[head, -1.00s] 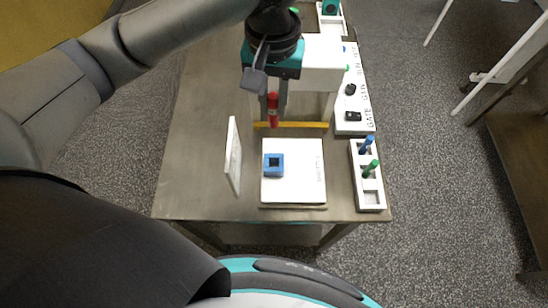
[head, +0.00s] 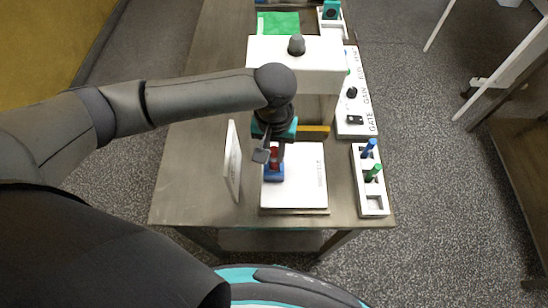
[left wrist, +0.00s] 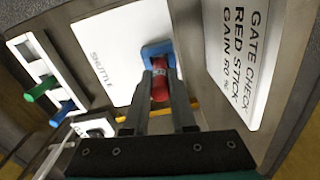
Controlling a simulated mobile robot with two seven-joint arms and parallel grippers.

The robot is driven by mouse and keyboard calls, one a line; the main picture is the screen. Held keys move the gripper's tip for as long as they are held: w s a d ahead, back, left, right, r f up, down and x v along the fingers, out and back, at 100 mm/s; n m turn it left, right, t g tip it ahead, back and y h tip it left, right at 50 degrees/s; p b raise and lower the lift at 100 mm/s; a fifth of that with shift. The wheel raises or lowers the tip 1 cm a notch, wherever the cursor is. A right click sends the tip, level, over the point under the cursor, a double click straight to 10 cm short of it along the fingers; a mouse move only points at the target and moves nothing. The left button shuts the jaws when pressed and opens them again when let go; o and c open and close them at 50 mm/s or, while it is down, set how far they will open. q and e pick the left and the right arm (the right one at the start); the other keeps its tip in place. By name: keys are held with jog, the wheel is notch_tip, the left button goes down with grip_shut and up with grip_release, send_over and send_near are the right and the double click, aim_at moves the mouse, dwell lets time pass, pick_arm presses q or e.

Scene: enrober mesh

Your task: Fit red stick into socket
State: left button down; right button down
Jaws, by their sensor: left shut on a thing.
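My left gripper (head: 274,160) is shut on the red stick (head: 273,155) and holds it roughly upright at the blue square socket (head: 273,177). The socket sits on the left part of the white shuttle plate (head: 308,180). In the left wrist view, the red stick (left wrist: 160,85) is between the two fingers, and its far end meets the opening of the blue socket (left wrist: 151,49). How deep the stick sits in the socket I cannot tell. My right gripper is not in view.
A white upright sign (head: 232,160) stands left of the plate. A white rack (head: 373,200) with a blue stick (head: 369,147) and a green stick (head: 373,172) is at the right. Behind are a yellow bar (head: 315,129), a white gantry (head: 320,65) and a control panel (head: 354,95).

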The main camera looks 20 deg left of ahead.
aim_at(274, 160)
pick_arm(q)
jog(key=shift+f, duration=1.5)
jog(key=shift+f, duration=0.15)
jog(key=c, duration=0.7)
grip_release()
jog(key=shift+c, duration=0.2)
notch_tip(274, 160, up, 12)
jog(key=shift+r+p, duration=0.2)
jog(key=shift+p, duration=0.4)
